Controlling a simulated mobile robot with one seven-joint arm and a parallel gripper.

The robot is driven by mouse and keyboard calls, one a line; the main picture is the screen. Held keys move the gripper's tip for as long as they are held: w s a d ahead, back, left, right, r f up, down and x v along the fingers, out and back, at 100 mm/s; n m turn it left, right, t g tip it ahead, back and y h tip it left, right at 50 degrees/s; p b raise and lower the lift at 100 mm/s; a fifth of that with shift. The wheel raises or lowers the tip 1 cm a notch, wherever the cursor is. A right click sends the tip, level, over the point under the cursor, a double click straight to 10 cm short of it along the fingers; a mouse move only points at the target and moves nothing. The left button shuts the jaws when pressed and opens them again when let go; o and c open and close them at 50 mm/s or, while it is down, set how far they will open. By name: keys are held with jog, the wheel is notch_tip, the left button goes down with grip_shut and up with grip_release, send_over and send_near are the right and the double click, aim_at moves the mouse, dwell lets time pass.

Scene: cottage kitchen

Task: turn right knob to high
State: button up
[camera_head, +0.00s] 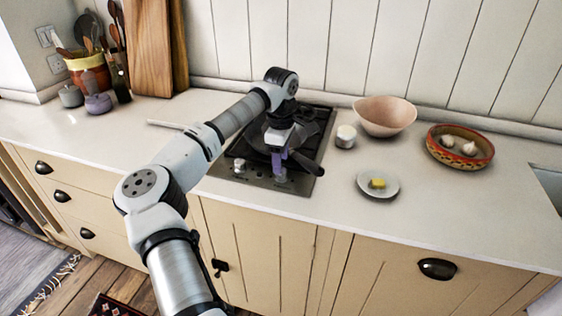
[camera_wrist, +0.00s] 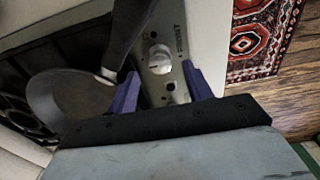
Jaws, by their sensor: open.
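The cooktop (camera_head: 262,178) is set into the white counter. Its right knob, a white round one, shows in the wrist view (camera_wrist: 159,56), just beyond and between my fingertips. My gripper (camera_head: 278,170) points down over the cooktop's front strip. Its two purple fingers are apart in the wrist view (camera_wrist: 157,76), with a gap on either side of the knob; I cannot tell whether either touches it. In the head view the gripper largely hides this knob. The left knob (camera_head: 239,165) is white and stands clear to the left.
A dark pan sits on the cooktop; its handle (camera_head: 308,168) sticks out at front right, close beside one finger. A white jar (camera_head: 346,136), a pink bowl (camera_head: 385,115), a small plate (camera_head: 365,190) and a garlic dish (camera_head: 460,160) stand right. The front-left counter is clear.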

jog(key=shift+f, duration=1.45)
jog(key=shift+c, duration=0.2)
jog(key=c, duration=0.9)
